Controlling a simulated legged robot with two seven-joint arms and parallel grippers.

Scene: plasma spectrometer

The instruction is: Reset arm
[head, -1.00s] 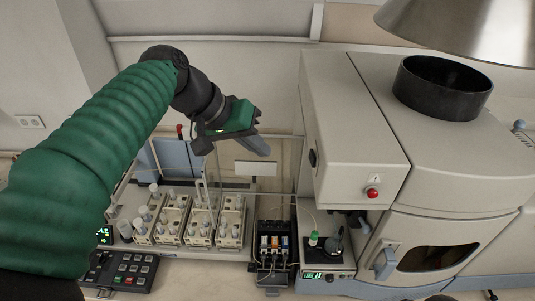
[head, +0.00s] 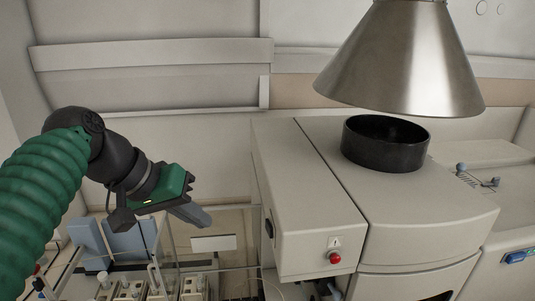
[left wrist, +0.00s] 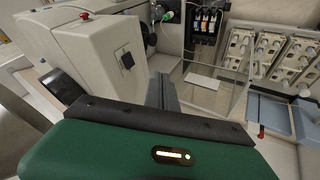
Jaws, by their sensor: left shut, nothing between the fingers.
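My left gripper (head: 190,213) is at the left of the head view, at the end of my green-sleeved arm. It is shut and empty, held in the air above the sample racks. In the left wrist view its shut fingers (left wrist: 163,92) point toward the bench. My right gripper is in neither view. The large beige spectrometer (head: 312,215) stands to the right of the gripper, with a red button (head: 335,258) on its front. The gripper is apart from it.
Racks of vials (left wrist: 290,58) stand on the bench below the gripper; the head view cuts them off at the bottom. A clear panel (left wrist: 215,80) stands near the fingers. A metal exhaust hood (head: 400,60) hangs over the black collar (head: 385,143) on the spectrometer.

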